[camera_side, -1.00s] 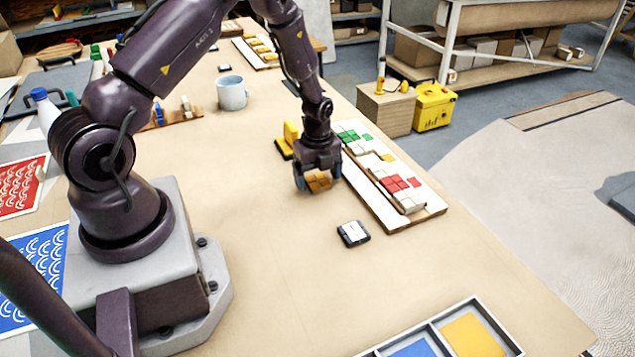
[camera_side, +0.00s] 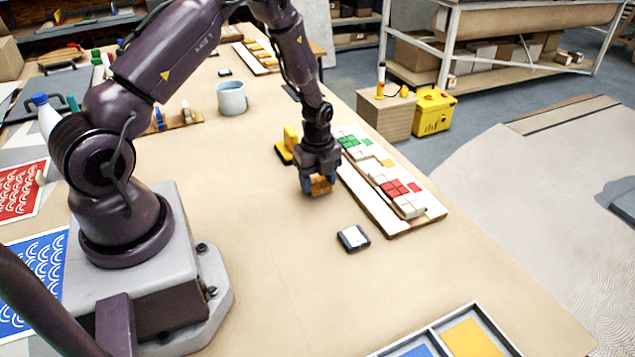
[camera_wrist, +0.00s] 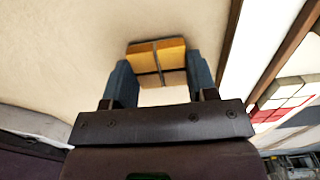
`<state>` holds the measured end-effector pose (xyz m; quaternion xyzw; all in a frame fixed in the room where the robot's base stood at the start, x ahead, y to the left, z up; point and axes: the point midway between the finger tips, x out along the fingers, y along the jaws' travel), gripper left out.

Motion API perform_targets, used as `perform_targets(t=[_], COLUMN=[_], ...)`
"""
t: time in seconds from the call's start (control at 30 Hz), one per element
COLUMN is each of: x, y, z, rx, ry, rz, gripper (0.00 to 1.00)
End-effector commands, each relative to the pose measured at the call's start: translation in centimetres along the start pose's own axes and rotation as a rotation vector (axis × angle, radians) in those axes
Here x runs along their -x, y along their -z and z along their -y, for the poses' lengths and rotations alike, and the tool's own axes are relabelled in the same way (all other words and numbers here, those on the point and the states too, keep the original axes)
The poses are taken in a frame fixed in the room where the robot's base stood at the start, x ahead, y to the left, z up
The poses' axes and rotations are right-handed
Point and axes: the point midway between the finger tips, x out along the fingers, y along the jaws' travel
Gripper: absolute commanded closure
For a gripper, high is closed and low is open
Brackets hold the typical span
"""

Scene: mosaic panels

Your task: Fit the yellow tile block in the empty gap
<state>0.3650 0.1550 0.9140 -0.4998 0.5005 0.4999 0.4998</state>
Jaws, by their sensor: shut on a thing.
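The yellow tile block (camera_side: 320,186) is a small orange-yellow block with grooves dividing its face. My gripper (camera_side: 320,182) is shut on it, just left of the mosaic panel. In the wrist view the block (camera_wrist: 158,56) sits between the two blue-grey fingers of my gripper (camera_wrist: 160,80). The panel (camera_side: 385,219) is a long board with a pale wooden edge, carrying green, white, yellow and red tiles. Part of the panel (camera_wrist: 235,75) shows at the right of the wrist view.
A yellow and black object (camera_side: 289,146) stands just behind my gripper. A small dark-edged square item (camera_side: 353,238) lies in front. A divided tray (camera_side: 470,336) with blue and yellow sections is at the near edge. A mug (camera_side: 231,97) stands farther back. The front middle table is bare.

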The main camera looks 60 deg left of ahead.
Motion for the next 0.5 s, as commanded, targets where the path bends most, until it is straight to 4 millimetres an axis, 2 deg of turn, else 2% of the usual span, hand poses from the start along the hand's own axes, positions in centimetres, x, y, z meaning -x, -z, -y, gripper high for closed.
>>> perform_targets(t=[0.17, 0.4, 0.5], x=[3.0, 8.2, 9.4], y=[0.1, 1.8, 2.8], z=[-0.2, -4.4, -6.8], rx=[0.001, 0.001, 0.002], ry=[0.005, 0.006, 0.002], rz=[0.002, 0.003, 0.002], gripper=[0.72, 0.72, 0.72])
